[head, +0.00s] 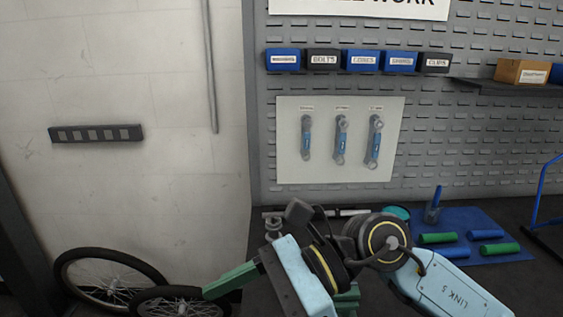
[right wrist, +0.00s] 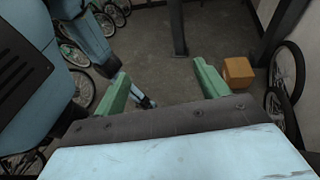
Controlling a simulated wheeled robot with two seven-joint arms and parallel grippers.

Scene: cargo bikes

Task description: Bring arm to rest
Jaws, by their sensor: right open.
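My right arm comes in from the lower right of the head view, bent in front of the workbench. My right gripper (head: 275,299) is low in the middle of that view, with one green finger pointing left towards the bicycle wheels. In the right wrist view my right gripper (right wrist: 162,88) shows both green fingers wide apart, with nothing between them but floor beyond. My left gripper is not in view.
Bicycle wheels (head: 108,279) stand at the lower left by the pale wall. A blue mat (head: 478,218) with blue and green grips lies on the dark bench. Wrenches hang on a white panel (head: 291,170). A cardboard box (right wrist: 238,72) sits on the floor.

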